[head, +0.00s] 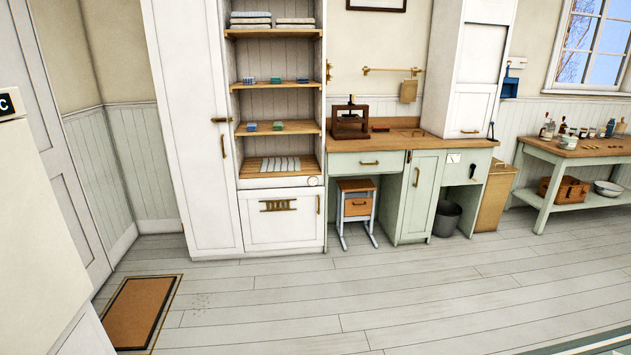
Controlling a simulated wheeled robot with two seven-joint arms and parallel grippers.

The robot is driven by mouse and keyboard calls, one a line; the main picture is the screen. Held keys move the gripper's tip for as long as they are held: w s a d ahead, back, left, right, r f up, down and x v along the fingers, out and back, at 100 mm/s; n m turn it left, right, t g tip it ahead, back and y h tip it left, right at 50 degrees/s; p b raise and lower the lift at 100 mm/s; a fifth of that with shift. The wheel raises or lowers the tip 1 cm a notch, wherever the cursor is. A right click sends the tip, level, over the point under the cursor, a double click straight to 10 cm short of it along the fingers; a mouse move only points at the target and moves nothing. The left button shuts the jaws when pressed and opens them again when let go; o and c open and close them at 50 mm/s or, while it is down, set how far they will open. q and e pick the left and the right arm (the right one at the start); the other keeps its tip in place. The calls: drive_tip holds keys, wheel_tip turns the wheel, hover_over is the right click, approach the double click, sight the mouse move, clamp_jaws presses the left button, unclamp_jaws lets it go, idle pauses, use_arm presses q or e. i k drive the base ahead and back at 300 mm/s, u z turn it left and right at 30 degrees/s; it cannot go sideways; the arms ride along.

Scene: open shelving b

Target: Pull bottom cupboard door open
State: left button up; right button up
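The bottom cupboard door (283,232) is white and sits low in the tall white shelving unit, below the open shelves. It looks shut, flush with the frame around it. A brass slotted plate or grille (278,205) is on its upper middle. A small upright brass handle (318,204) is near its right edge. Neither of my grippers is in view.
A tall white cupboard (194,130) stands left of the shelves, and a small stool (357,206) and green workbench (420,190) right of them. A brown mat (141,311) lies at lower left. The plank floor (300,300) before the door is clear.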

sight(302, 226)
drive_tip(key=u, duration=0.65)
drive_tip(key=i, duration=3.05)
drive_tip(key=z, duration=1.6)
drive_tip(key=i, duration=0.7)
drive_tip(key=z, duration=0.5)
